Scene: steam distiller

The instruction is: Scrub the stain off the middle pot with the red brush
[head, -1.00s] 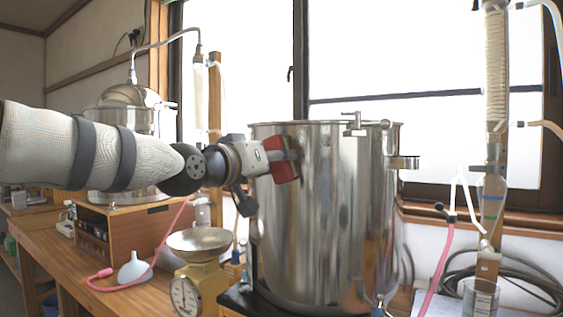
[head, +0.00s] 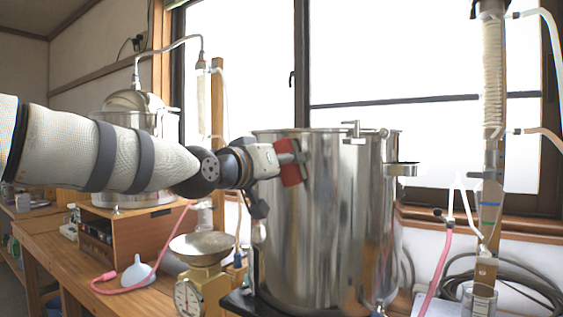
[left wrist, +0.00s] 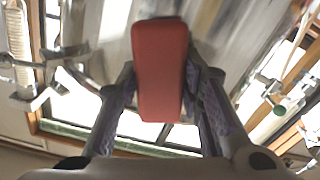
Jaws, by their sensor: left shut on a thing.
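The large steel pot (head: 335,230) stands in the middle of the head view, open at the top. My left gripper (head: 286,152) is shut on the red brush (head: 289,172), which is at the upper left of the pot's wall, just below the rim. In the left wrist view, the red brush (left wrist: 160,70) sits between the two fingers, with the pot's wall (left wrist: 235,30) close beyond it. I cannot tell if the bristles touch the wall. No stain is clearly visible; the brush and gripper hide part of the wall. My right gripper is not in view.
A yellow scale (head: 204,285) with a metal pan stands left of the pot. Another steel pot (head: 115,195) stands on a wooden box (head: 150,236) at the left. A glass column (head: 490,205) and pink hose (head: 437,270) are at the right.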

